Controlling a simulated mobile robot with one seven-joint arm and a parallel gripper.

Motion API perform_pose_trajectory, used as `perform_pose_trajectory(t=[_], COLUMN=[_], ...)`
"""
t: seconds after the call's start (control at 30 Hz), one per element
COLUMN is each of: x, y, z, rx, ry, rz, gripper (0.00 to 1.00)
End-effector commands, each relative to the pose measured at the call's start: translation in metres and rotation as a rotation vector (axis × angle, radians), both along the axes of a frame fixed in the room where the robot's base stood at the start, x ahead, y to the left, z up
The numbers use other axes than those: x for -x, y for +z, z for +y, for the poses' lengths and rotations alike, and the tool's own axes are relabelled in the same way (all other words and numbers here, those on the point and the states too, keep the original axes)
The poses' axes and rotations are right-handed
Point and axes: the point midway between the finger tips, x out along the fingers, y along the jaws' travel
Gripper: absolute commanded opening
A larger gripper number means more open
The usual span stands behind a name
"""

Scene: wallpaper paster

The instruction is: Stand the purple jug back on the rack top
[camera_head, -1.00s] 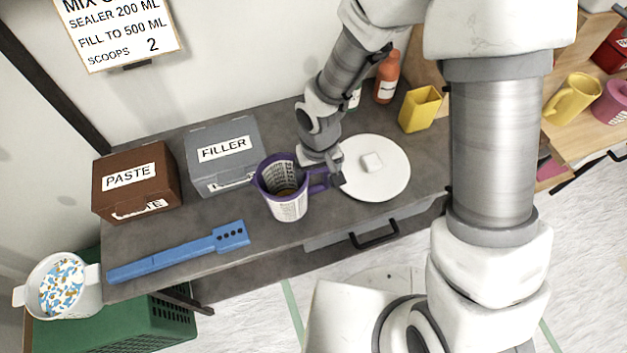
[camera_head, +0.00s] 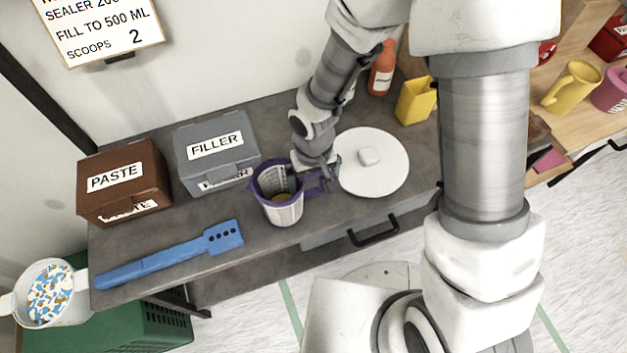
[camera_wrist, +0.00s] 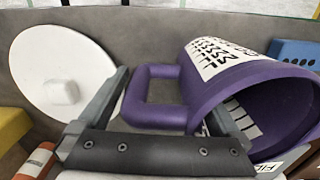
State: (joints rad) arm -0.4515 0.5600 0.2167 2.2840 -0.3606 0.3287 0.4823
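The purple jug (camera_head: 284,211), with a white printed scale panel, appears upright on the dark grey rack top (camera_head: 270,240), in front of the filler box. Its handle points right, toward my gripper (camera_head: 323,176). In the wrist view the jug (camera_wrist: 215,90) fills the right side, its mouth facing the lower right. My gripper (camera_wrist: 165,105) has its fingers spread wide, one on each side of the purple handle (camera_wrist: 150,110). The handle lies between them; whether either finger touches it is unclear. The underside of the jug is hidden.
A white round lid (camera_head: 390,175) lies just right of the gripper. The filler box (camera_head: 215,160) and paste box (camera_head: 118,180) stand behind left. A blue paddle (camera_head: 165,262) lies at the front left. A yellow cup (camera_head: 415,103) and orange bottle (camera_head: 381,75) stand at the back right.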

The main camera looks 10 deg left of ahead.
Motion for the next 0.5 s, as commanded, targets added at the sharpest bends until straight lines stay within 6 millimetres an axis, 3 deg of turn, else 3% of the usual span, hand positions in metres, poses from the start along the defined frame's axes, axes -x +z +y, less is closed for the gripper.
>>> perform_pose_trajectory(t=[0.17, 0.5], x=[0.0, 0.001], y=[-0.003, 0.056], z=[0.0, -0.002], rx=[0.0, -0.002], ry=[0.001, -0.002], rz=[-0.001, -0.007], gripper=[1.0, 1.0])
